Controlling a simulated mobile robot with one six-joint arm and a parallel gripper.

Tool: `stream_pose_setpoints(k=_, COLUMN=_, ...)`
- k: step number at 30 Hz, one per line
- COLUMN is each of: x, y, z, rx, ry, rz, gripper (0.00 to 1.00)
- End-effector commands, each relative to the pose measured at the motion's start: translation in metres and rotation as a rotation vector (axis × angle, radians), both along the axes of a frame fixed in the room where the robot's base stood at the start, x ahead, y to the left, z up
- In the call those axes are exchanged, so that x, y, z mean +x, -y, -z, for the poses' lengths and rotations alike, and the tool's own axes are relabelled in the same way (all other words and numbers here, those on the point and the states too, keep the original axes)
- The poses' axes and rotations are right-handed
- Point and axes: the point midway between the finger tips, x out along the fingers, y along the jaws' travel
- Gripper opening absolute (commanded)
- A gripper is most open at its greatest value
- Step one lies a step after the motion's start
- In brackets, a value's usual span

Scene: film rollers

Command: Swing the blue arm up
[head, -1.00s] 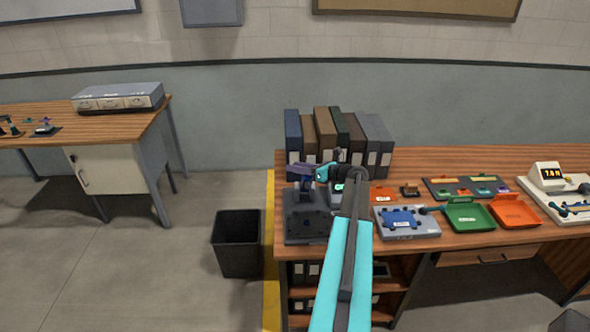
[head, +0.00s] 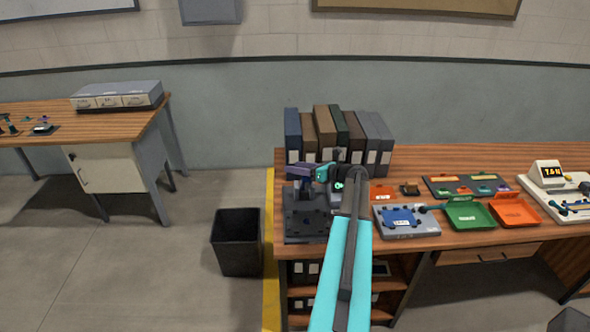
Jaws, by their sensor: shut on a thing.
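A dark grey device (head: 306,226) stands at the left end of the near desk. Above its base is a small blue-violet arm (head: 299,171), with a dark upright piece below it. My gripper (head: 317,173), with teal sides, reaches in from the right. It is shut at the right end of the blue-violet arm. The fingertips are small and partly hidden, so the exact contact is unclear. My own arm covers part of the desk to the right of the device.
A row of binders (head: 338,135) stands behind the device. To the right are a grey box with a blue top (head: 405,222), a green tray (head: 470,214) and an orange tray (head: 515,212). A black bin (head: 238,243) stands on the floor at left.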

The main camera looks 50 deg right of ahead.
Motion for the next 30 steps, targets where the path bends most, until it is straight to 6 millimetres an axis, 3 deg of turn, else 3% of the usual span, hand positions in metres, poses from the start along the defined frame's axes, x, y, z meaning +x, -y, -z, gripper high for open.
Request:
stream_pose_setpoints(k=11, x=0.000, y=0.002, z=0.001, rx=-0.003, ry=-0.002, rz=0.005, gripper=0.46)
stream_pose_setpoints(k=12, x=-0.001, y=0.013, z=0.001, rx=-0.003, ry=-0.004, rz=0.006, gripper=0.46)
stream_pose_setpoints(k=18, x=-0.004, y=0.006, z=-0.001, rx=-0.004, ry=-0.004, rz=0.008, gripper=0.46)
stream_pose_setpoints(k=30, x=-0.020, y=0.010, z=-0.011, rx=-0.002, ry=-0.001, rz=0.009, gripper=0.46)
